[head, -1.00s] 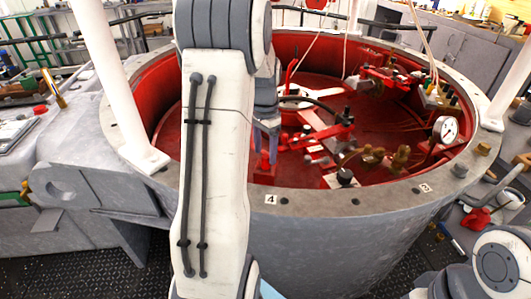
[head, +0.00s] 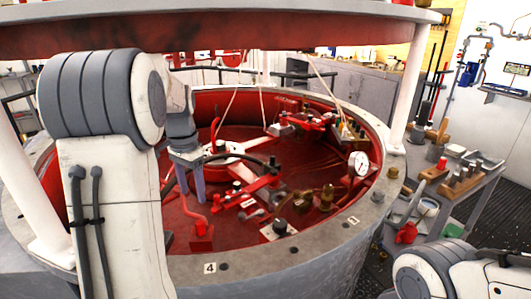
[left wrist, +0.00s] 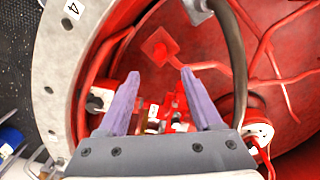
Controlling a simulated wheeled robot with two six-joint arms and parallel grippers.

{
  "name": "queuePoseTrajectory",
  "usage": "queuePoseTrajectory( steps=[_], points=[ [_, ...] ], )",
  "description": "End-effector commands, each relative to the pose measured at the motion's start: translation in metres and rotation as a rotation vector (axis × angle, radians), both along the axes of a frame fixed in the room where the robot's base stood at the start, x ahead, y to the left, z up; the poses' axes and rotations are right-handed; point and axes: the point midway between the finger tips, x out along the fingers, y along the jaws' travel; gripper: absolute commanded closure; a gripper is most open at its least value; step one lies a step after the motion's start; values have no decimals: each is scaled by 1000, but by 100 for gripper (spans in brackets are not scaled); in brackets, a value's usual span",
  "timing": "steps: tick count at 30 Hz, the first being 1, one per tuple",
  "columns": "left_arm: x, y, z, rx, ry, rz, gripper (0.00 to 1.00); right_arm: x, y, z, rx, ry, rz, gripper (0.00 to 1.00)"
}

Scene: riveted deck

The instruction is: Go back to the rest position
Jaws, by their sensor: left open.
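My left gripper (head: 191,198) hangs over the inside of the round red-lined vessel (head: 300,250), on its near left side. Its two purple-grey fingers point down and stand apart. In the left wrist view the left gripper (left wrist: 160,76) is open with nothing between its fingertips; red parts lie below it. The fingers appear apart from the small red block (head: 203,237) on the vessel floor. My right arm (head: 440,272) shows only in part at the lower right, and its gripper is out of the picture.
A pressure gauge (head: 358,163) and brass fittings (head: 326,196) stand on the vessel's right side. White posts (head: 409,90) rise from the rim to a red-and-grey ring (head: 250,30) overhead. A cart with tools (head: 460,180) stands to the right.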

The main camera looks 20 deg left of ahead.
Motion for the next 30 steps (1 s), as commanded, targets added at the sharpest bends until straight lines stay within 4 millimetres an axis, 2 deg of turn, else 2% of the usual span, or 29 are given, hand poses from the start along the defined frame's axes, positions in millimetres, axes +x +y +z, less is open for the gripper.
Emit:
queuePoseTrajectory(
  steps=[4,7,8,11,13,15,18,21,24,27,30],
  points=[
    [1,-6,2,-1,-1,-7,33,0,0,2,0,0,0,28],
    [4,-33,10,-4,-3,-35,33,0,0,11,0,0,0,28],
    [5,-46,14,-4,-7,-49,33,0,0,14,0,0,0,28],
    [2,-105,29,-12,-15,-107,33,0,0,30,0,0,0,28],
    [-8,-153,39,-19,-21,-154,33,0,0,43,0,0,0,28],
    [-25,-198,48,-27,-26,-201,33,0,0,56,0,0,0,28],
    [-61,-254,57,-42,-31,-267,33,0,0,73,0,0,0,28],
    [-104,-296,64,-57,-33,-332,33,0,0,89,0,0,0,28],
    [-146,-322,67,-70,-30,-386,33,0,0,102,0,0,0,28],
    [-179,-334,67,-80,-26,-423,33,0,0,111,0,0,0,28],
    [-199,-339,66,-87,-24,-447,33,0,0,116,0,0,0,28]
  ],
)
